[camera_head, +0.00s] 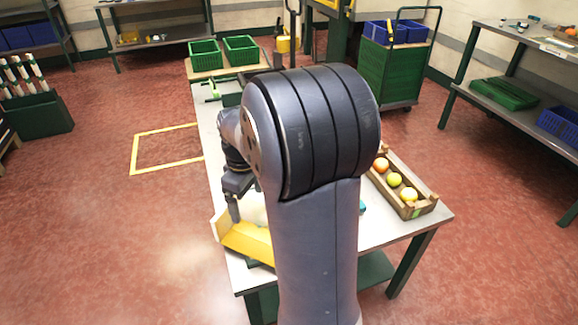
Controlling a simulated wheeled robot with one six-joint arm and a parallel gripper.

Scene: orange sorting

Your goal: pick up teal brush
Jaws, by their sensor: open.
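A small teal patch (362,207) shows on the table just right of my arm. It may be part of the teal brush, but my arm hides the rest and I cannot tell its shape. My gripper (235,212) points down on the left side of the table, above or beside a yellow tray (247,240). Its fingers are small and partly dark. It is open, and I see nothing held in it. The teal patch lies to the right of the gripper, across my arm.
A wooden crate (418,208) with oranges and yellow-green fruit stands on the table (436,217) at the right. Two green baskets (205,54) stand at the far end. My arm covers the table's middle.

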